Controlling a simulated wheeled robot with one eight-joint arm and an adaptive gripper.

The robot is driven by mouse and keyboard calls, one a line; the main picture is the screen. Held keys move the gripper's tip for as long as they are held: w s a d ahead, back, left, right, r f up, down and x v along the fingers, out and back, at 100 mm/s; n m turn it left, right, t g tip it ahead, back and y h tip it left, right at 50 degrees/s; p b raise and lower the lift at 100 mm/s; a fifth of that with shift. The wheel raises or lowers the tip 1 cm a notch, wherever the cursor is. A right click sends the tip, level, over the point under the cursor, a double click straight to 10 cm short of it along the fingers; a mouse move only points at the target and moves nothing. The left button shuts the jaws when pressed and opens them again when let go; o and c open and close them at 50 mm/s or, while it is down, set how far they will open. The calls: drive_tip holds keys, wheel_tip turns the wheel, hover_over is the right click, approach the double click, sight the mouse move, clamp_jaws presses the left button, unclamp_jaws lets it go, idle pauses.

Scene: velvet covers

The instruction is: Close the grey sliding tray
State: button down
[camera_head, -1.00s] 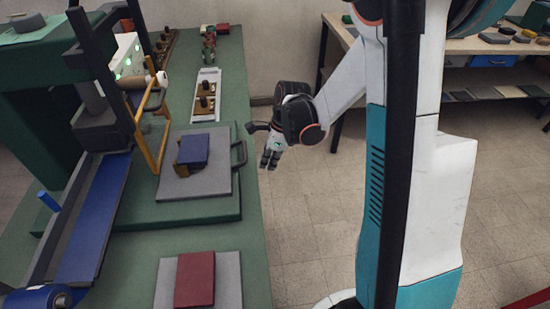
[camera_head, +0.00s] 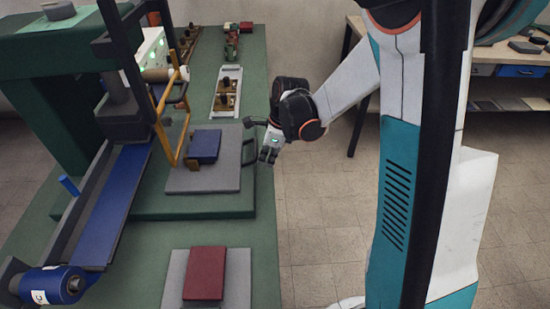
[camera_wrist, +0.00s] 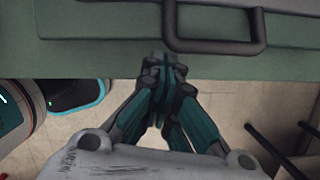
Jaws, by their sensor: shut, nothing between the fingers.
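The grey sliding tray (camera_head: 190,181) lies on a raised green base on the bench, left of my gripper in the head view. A dark bar handle (camera_head: 249,153) stands out from its right edge. A blue block (camera_head: 206,144) sits on the tray. My gripper (camera_head: 268,158) is shut and empty, just right of the handle, near the bench edge. In the wrist view, the tray's edge (camera_wrist: 120,5) runs along the top with the handle (camera_wrist: 215,47) below it. My closed fingertips (camera_wrist: 163,58) are beside the handle's left end; contact cannot be told.
A yellow frame (camera_head: 176,118) and a blue belt (camera_head: 100,215) stand left of the tray. A dark red block (camera_head: 206,272) lies on another grey plate in front. A white rack (camera_head: 227,92) lies behind. Open floor (camera_head: 320,210) is to the right.

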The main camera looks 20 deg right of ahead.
drive_tip(key=w+a, duration=0.1)
drive_tip(key=a, duration=0.3)
drive_tip(key=w+a, duration=0.2)
drive_tip(key=a, duration=0.3)
drive_tip(key=w+a, duration=0.1)
drive_tip(key=a, duration=0.4)
drive_tip(key=shift+w+a, duration=0.1)
drive_tip(key=shift+w, duration=0.25)
